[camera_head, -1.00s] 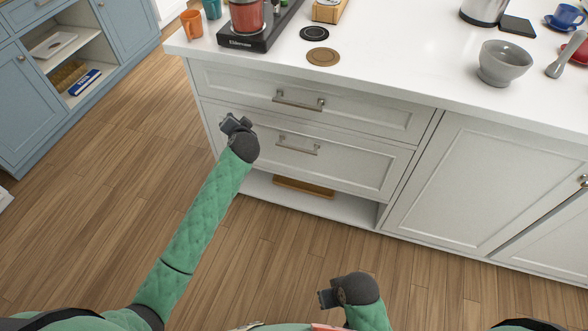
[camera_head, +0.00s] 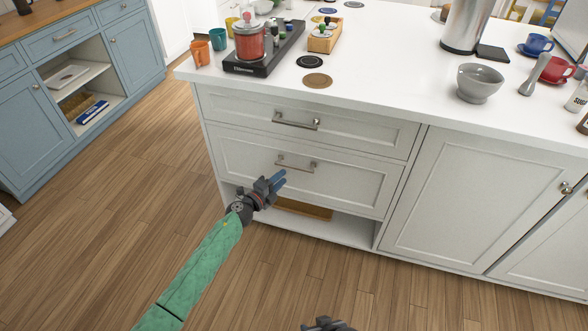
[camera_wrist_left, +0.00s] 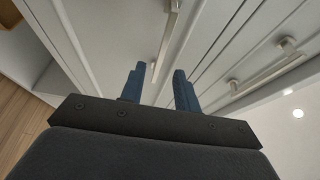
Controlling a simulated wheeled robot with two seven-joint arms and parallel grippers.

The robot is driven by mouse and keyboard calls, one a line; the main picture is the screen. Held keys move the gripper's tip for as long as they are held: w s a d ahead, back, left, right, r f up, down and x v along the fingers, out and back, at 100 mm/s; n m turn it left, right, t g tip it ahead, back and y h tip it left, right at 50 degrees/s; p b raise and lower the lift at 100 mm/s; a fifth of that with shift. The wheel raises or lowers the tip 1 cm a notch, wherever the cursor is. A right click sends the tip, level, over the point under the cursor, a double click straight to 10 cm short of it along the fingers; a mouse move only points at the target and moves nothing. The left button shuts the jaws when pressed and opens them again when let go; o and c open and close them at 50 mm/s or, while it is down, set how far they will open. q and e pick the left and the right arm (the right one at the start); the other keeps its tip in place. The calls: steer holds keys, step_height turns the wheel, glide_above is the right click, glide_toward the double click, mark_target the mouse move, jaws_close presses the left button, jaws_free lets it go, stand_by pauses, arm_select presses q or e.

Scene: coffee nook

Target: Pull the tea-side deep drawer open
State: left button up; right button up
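The white counter has two stacked drawers below the stove end, both shut. The lower, taller drawer (camera_head: 345,183) has a bar handle (camera_head: 297,163), which also shows in the left wrist view (camera_wrist_left: 168,42). The upper drawer (camera_head: 370,132) has its own handle (camera_head: 296,121), seen at the right in the left wrist view (camera_wrist_left: 268,68). My left gripper (camera_head: 279,181) is open and empty, just below and in front of the lower handle. In the left wrist view its blue fingers (camera_wrist_left: 160,76) stand apart, with the handle beyond them. My right gripper (camera_head: 328,324) is partly cut off at the bottom edge.
An open shelf (camera_head: 345,231) with a wooden item (camera_head: 304,208) lies under the drawers. A cabinet door (camera_head: 470,200) is to the right. The countertop (camera_head: 400,80) holds a stove with a red pot, a grey bowl and cups. The wooden floor in front is clear.

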mark_target(293, 168)
arm_select(q)
steer(key=shift+x, duration=3.85)
jaws_close()
